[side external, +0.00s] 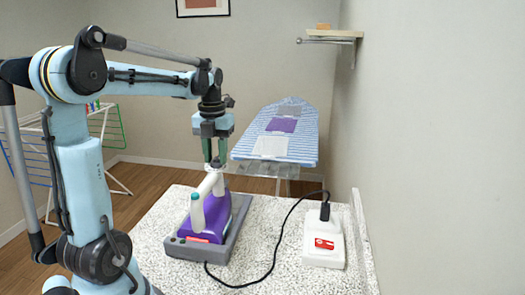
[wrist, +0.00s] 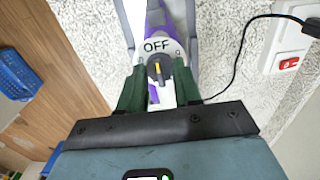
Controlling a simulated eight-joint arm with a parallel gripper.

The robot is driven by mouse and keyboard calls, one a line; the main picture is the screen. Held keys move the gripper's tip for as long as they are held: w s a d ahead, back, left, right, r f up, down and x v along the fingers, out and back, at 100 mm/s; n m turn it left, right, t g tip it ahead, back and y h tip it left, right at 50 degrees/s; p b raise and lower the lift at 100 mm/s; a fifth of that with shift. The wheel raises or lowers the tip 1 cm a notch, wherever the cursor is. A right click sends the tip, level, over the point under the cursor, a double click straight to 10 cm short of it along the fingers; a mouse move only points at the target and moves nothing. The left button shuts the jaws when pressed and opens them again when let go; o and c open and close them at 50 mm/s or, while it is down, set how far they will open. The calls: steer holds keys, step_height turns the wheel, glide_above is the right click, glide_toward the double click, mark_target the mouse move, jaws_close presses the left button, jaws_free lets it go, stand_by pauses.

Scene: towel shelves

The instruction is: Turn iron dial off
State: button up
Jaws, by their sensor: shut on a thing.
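The purple and white iron (side external: 218,222) sits on a grey base (side external: 240,222) on the speckled table in the side external view. My gripper (side external: 215,162) points down at the top of the iron's white handle. In the wrist view, a dark round dial (wrist: 159,68) with a yellow mark sits just below the printed OFF label (wrist: 157,45). The yellow mark lies roughly in line with OFF. My green fingers are on either side of the dial, and my gripper (wrist: 160,86) is shut on it. The exact finger contact is hard to see.
A black cord (side external: 272,262) runs from the base to a white power strip (side external: 324,243) with a red switch at the right. An ironing board (side external: 300,150) with folded cloths stands behind. A drying rack (side external: 110,135) is at the left. The wall is close on the right.

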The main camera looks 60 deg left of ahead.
mark_target(216, 158)
stand_by(0.3)
steer(key=o, duration=1.1)
steer(key=shift+c, duration=0.2)
steer(key=shift+r, duration=0.1)
step_height(216, 158, up, 12)
steer(key=d+f+n+t, duration=0.3)
steer(key=d+f+n, duration=0.4)
steer(key=d+n, duration=0.4)
steer(key=s+d+f+n+t, duration=0.1)
steer(key=d+f+n+t, duration=0.3)
steer(key=d+f+n, duration=0.4)
steer(key=d+n, duration=0.4)
steer(key=n, duration=0.4)
steer(key=shift+s, duration=0.2)
